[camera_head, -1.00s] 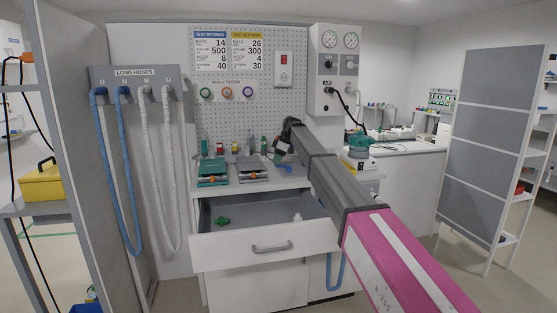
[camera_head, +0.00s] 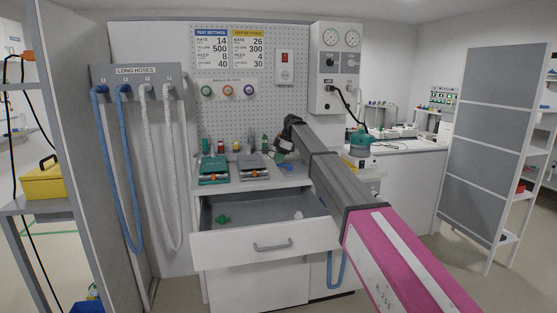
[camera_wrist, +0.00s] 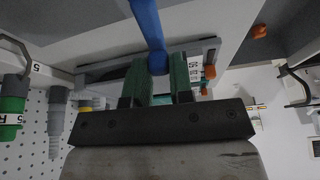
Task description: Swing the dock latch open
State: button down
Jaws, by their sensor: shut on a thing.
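In the wrist view, a blue bar (camera_wrist: 148,25), which looks like the latch handle, comes down from the top edge and ends between my green fingers. My gripper (camera_wrist: 158,72) is shut on it. A grey framed part (camera_wrist: 95,70), perhaps the dock, lies behind the fingers, and they hide some of it. In the head view, my gripper (camera_head: 282,150) is at the back right of the counter, beside two docked units, one teal (camera_head: 214,172) and one grey (camera_head: 253,168).
An open drawer (camera_head: 262,245) below the counter holds a small green part (camera_head: 222,219) and a white one (camera_head: 298,215). Long hoses (camera_head: 128,170) hang at left. A grey panelled rack (camera_head: 490,140) stands at right. A pegboard (camera_head: 250,115) closes the back.

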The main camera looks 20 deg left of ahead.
jog(key=c, duration=1)
grip_release()
jog(key=shift+r, duration=0.1)
jog(key=v, duration=1)
jog(key=shift+r, duration=0.3)
jog(key=shift+d, duration=0.1)
